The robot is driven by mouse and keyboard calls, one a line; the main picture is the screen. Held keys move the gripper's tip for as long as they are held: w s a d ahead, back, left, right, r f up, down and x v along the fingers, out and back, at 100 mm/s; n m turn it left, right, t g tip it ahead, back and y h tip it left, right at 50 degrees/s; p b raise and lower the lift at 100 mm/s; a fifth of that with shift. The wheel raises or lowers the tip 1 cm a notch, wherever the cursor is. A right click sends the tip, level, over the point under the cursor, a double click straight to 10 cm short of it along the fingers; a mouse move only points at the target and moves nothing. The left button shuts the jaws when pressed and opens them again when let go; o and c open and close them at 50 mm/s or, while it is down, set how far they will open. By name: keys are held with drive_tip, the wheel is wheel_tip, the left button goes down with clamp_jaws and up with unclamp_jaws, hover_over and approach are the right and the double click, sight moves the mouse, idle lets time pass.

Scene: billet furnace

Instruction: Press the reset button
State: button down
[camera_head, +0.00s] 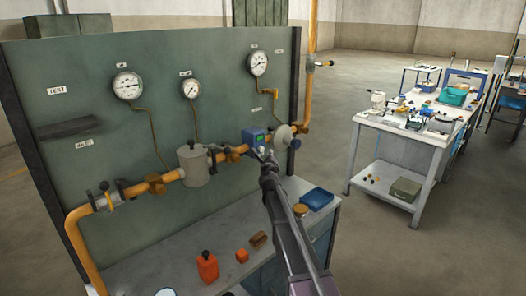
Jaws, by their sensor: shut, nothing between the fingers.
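A small blue box (251,137) with a lit green face (260,138) sits on the yellow pipe in front of the green panel. I cannot make out a separate reset button; it may be on this box or hidden behind my gripper. My gripper (264,154) is shut and empty. Its tip is at the lower right edge of the box's face in the picture. I cannot tell whether it touches the box. My arm reaches up to it from the lower right.
A yellow pipe (132,191) with a grey cylinder (197,168) and a round grey disc (282,138) crosses the panel (60,140). Three gauges hang above. The bench below holds an orange bottle (208,267), small blocks and a blue tray (317,198). A cluttered table (365,122) stands right.

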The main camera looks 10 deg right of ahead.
drive_tip(key=s+d, duration=0.2)
drive_tip(key=shift+s, duration=0.35)
drive_tip(key=shift+a, duration=0.1)
idle(0.5)
drive_tip(key=s+a+f+n+g+y, duration=0.4)
drive_tip(key=s+f+n, duration=0.2)
drive_tip(key=s+n, duration=0.35)
drive_tip(key=s+a+f+n+g+y, duration=0.4)
drive_tip(key=s+a+f+n+g, duration=0.15)
drive_tip(key=s+n, duration=0.4)
drive_tip(key=s+d+f+n+g+h, duration=0.1)
drive_tip(key=s+d+f+n+g, duration=0.1)
drive_tip(key=s, duration=0.6)
drive_tip(key=s+d+f+n+g+h, duration=0.2)
drive_tip(key=s+d+f+n+g, duration=0.1)
drive_tip(key=s, duration=0.5)
drive_tip(key=s+d+f+n+g+h, duration=0.1)
drive_tip(key=s+d+f+n+g, duration=0.2)
drive_tip(key=s, duration=0.5)
drive_tip(key=shift+s+d+f+n+g+h, duration=0.25)
drive_tip(key=shift+d+n+g+h, duration=0.15)
drive_tip(key=shift+d+n+g, duration=0.15)
